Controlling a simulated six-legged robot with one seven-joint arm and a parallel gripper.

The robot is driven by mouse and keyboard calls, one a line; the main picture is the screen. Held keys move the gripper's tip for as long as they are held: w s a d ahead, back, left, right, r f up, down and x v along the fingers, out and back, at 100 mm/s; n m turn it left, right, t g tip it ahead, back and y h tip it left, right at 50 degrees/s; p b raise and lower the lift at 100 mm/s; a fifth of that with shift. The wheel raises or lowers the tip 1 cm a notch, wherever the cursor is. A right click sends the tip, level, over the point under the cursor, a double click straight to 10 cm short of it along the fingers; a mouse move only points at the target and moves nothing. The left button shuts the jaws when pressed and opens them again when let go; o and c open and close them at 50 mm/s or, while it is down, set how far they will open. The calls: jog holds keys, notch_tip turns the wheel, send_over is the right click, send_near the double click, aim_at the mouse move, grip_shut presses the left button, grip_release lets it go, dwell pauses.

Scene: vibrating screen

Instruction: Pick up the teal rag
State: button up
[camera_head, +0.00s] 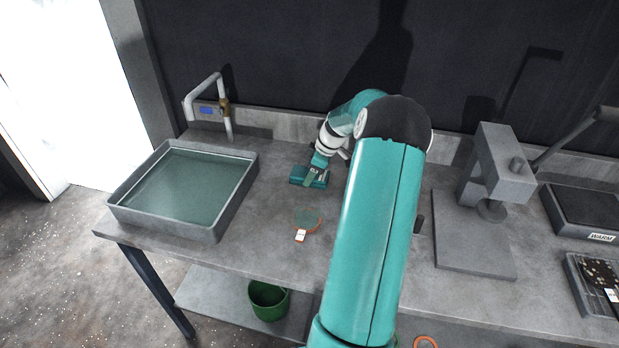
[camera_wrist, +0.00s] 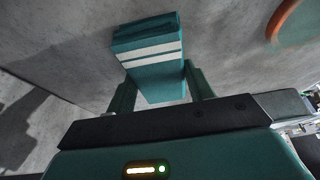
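The teal rag (camera_head: 298,177) is a small folded block lying on the grey bench, right of the large tray. In the wrist view the teal rag (camera_wrist: 158,82) shows two white stripes across its top. My gripper (camera_head: 316,172) points down at the rag. In the wrist view my gripper (camera_wrist: 160,85) has its two fingers apart, one on each side of the rag's near part. A small gap shows at the left finger; whether the right finger touches cannot be told. The rag appears to rest on the bench.
A grey tray of greenish liquid (camera_head: 244,190) stands at left, with a pipe and blue display (camera_head: 207,110) behind it. An orange-rimmed ring with a white tag (camera_head: 300,235) lies in front of the rag. A grey press-like stand (camera_head: 470,255) is at right. A green bucket (camera_head: 268,312) sits below.

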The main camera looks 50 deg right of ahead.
jog(key=shift+c, duration=1.2)
jog(key=shift+r, duration=0.15)
